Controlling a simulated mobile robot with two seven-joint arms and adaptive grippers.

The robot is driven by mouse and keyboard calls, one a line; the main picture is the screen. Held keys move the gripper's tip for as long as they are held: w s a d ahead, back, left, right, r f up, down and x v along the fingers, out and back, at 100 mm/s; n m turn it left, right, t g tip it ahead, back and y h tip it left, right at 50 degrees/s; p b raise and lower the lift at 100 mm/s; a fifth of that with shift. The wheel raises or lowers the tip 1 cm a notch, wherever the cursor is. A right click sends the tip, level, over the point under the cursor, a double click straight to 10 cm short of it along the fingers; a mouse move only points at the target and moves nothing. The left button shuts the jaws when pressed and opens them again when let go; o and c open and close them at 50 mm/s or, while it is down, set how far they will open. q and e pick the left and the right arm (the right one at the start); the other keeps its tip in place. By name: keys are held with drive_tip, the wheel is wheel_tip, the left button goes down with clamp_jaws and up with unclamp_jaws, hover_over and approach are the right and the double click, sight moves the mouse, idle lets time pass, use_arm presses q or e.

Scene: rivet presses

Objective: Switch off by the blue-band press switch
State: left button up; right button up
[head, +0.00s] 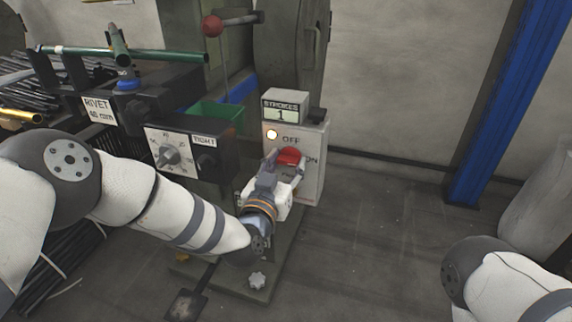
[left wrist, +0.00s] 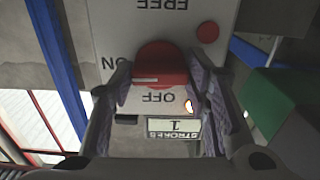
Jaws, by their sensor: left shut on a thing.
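The white switch box (head: 312,170) stands at the centre of the head view, with OFF and ON printed on its face. Its red knob (head: 290,156) also shows in the left wrist view (left wrist: 160,58), where the labels FREE, ON and OFF appear upside down around it. My left gripper (head: 279,166) is shut on the red knob, one finger on each side in the left wrist view. A pale mark shows on the knob, but I cannot tell surely which label it points to. A lamp (head: 271,134) beside OFF is lit. My right gripper is out of view.
A counter (head: 285,106) reading STROKES 1 sits on the box. A dial panel (head: 170,155), a RIVET sign (head: 98,109), a green bin (head: 215,116) and a blue strip (head: 240,91) are to the left. A blue post (head: 495,100) stands right; floor between is clear.

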use_arm(q)
drive_tip(key=n, duration=0.4)
drive_tip(key=shift+n, duration=0.4)
drive_tip(key=n+b, duration=0.1)
drive_tip(key=n, duration=0.3)
drive_tip(key=shift+f, duration=0.1)
drive_tip(key=n+b, duration=0.1)
drive_tip(key=n, duration=0.3)
drive_tip(key=shift+n+b, duration=0.3)
drive_tip(key=shift+n, duration=0.1)
drive_tip(key=shift+n+b, duration=0.65)
drive_tip(key=shift+n, duration=1.25)
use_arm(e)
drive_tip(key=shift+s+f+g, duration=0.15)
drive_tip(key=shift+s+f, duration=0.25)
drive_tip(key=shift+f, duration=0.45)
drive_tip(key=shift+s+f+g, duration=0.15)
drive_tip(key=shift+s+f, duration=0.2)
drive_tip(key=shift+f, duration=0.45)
use_arm(q)
drive_tip(key=o, duration=1.2)
drive_tip(key=shift+c, duration=0.2)
